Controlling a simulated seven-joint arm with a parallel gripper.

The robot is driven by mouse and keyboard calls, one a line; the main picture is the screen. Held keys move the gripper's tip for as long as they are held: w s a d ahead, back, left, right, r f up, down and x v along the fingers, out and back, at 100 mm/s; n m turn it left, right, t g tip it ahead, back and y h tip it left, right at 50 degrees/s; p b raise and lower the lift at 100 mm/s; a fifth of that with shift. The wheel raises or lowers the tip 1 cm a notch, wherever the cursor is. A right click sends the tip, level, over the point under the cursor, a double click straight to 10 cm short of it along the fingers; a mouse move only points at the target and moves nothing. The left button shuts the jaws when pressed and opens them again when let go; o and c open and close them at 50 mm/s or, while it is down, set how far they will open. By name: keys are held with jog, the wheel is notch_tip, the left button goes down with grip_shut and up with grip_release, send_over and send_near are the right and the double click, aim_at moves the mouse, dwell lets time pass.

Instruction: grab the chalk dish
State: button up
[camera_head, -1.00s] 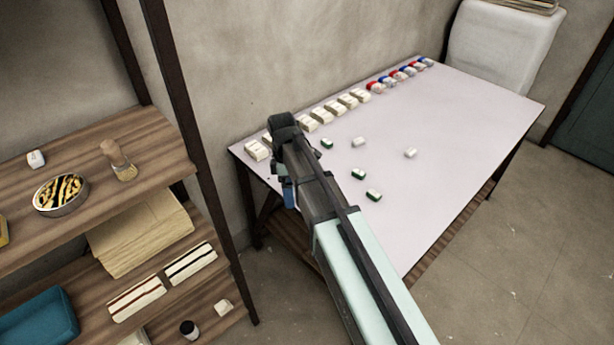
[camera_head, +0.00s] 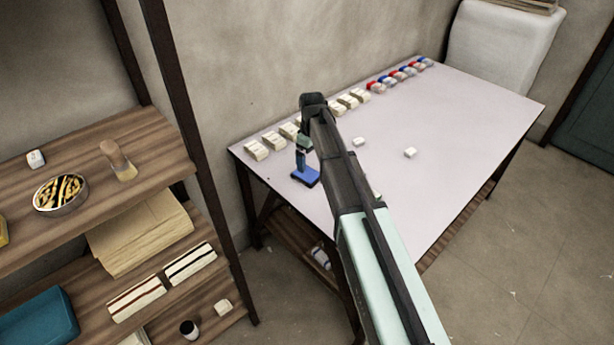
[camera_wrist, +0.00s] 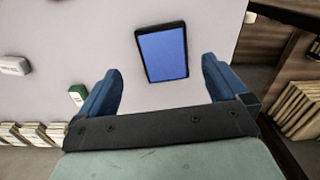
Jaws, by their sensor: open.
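In the head view the blue dish (camera_head: 306,178) shows near the table's left front edge, just below my gripper (camera_head: 303,153). In the wrist view my gripper (camera_wrist: 162,72) is open, with its two blue fingers spread on either side of the dish's near end. Nothing is held between them.
The table (camera_head: 470,130) carries a row of pale blocks (camera_head: 257,150) and red and blue pieces (camera_head: 400,74) along the wall. A white block (camera_head: 410,152) lies mid-table. A green-marked block (camera_wrist: 77,94) sits beside the left finger. A wooden shelf (camera_head: 60,235) stands left.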

aim_at(308, 174)
jog(key=shift+w+a+f, duration=0.1)
jog(key=shift+a+f, duration=0.05)
jog(key=shift+f, duration=1.05)
jog(key=shift+s+a+f, duration=0.1)
jog(key=shift+a+f, duration=0.1)
jog(key=shift+f, duration=0.95)
jog(key=shift+w+a+f, duration=0.1)
jog(key=shift+a+f, duration=0.05)
jog(key=shift+f, duration=1.05)
jog(key=c, duration=1.1)
jog(key=shift+c, duration=0.2)
